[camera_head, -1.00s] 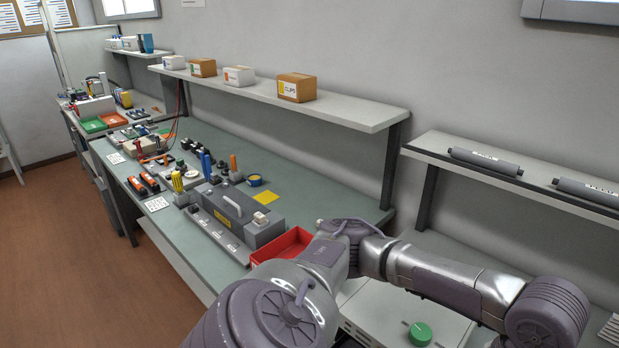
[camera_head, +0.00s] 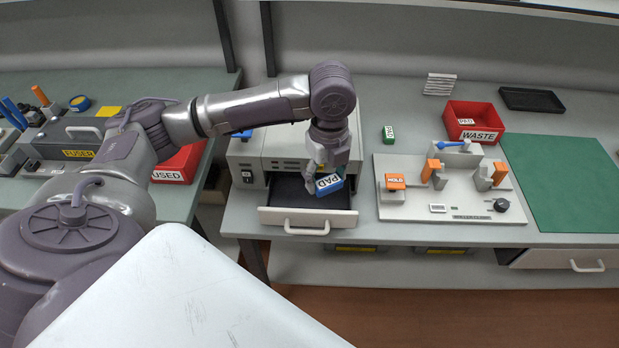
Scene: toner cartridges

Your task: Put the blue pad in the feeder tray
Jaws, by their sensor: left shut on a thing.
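The blue pad (camera_head: 329,184), with a white label reading PAD, is in my left gripper (camera_head: 319,176), which comes down from above and is shut on it. The pad is tilted. It shows over the right part of an open dark drawer tray (camera_head: 285,190) at the front of a pale machine, which looks like the feeder tray. Whether the pad touches the tray floor I cannot tell. My right gripper is not in view.
The pale machine (camera_head: 249,155) stands behind the drawer.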

